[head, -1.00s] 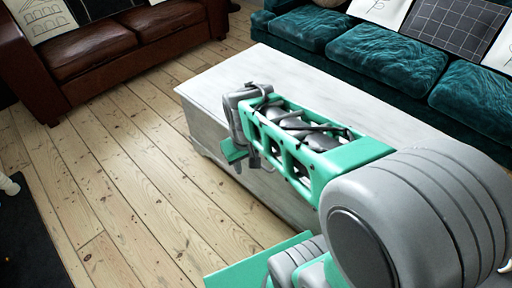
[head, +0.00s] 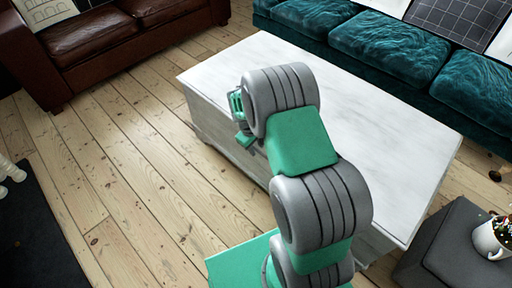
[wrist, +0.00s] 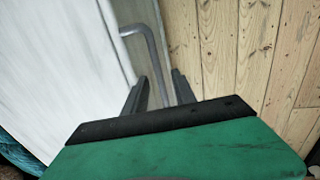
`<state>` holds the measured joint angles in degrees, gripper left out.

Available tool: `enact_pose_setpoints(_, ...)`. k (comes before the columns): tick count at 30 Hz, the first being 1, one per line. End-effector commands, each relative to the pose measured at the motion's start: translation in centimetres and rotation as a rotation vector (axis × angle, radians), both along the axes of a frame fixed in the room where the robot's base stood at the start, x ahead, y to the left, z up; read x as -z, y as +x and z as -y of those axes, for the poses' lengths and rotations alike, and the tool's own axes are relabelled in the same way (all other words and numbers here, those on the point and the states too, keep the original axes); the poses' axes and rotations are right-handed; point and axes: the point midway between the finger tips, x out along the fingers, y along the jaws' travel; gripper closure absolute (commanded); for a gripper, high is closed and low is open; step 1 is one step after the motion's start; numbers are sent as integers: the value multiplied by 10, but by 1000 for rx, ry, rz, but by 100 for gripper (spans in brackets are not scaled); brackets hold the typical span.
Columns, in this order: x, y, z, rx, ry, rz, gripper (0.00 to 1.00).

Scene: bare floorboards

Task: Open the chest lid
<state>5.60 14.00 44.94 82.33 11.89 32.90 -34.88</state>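The white wooden chest (head: 208,128) stands in the middle of the head view, its flat lid (head: 375,90) lying shut. In the wrist view the pale lid (wrist: 62,70) fills the left side, and a grey bent bar handle (wrist: 153,42) stands out at its edge. My gripper (wrist: 158,88) is at this edge, its two dark fingers apart with the handle's bar running between them. I see gaps beside the bar, so the fingers do not look closed on it. In the head view my arm hides most of the chest's front and the fingertips.
A teal sofa (head: 385,50) stands close behind the chest. A brown leather sofa (head: 95,40) is at the upper left. A dark grey stool (head: 450,250) with a white mug (head: 490,238) is at the lower right. Floorboards (head: 130,190) left of the chest are clear.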

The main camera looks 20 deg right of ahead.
Motion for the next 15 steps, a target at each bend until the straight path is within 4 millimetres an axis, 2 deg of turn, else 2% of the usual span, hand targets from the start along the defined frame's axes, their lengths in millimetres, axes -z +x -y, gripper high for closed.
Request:
enact_pose_setpoints(5, -1, 0, 0, 0, 0, 1, 69)
enact_pose_setpoints(15, -1, 0, 0, 0, 0, 1, 97)
